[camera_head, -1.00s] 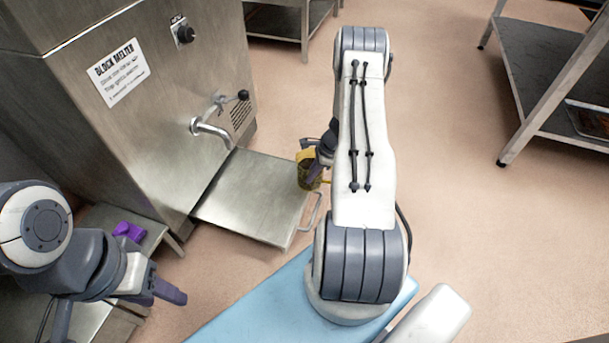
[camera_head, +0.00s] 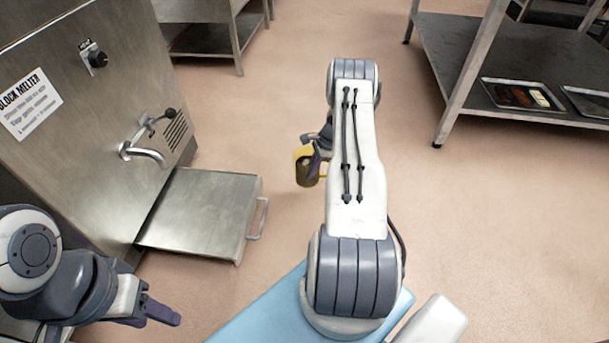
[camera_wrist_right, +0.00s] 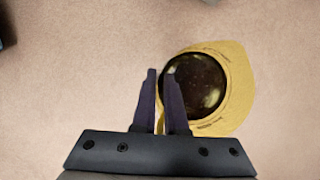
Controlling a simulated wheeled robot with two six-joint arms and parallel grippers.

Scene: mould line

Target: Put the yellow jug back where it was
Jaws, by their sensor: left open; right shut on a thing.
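The yellow jug (camera_head: 306,168) hangs upright over the open floor in the head view, right of the block melter's shelf. My right gripper (camera_head: 321,146) is shut on it. In the right wrist view the yellow jug (camera_wrist_right: 240,90) is seen from above with dark, glossy contents inside. The right gripper's fingers (camera_wrist_right: 160,92) close at the jug's left side, where its handle is largely hidden between them. My left gripper (camera_head: 160,314) is open and empty at the lower left of the head view.
The steel block melter (camera_head: 70,130) with its spout (camera_head: 147,154) stands at the left, its metal shelf (camera_head: 205,215) empty below. A rack (camera_head: 500,75) with trays (camera_head: 520,95) stands at the upper right. Another table (camera_head: 215,30) stands at the back. The floor between is clear.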

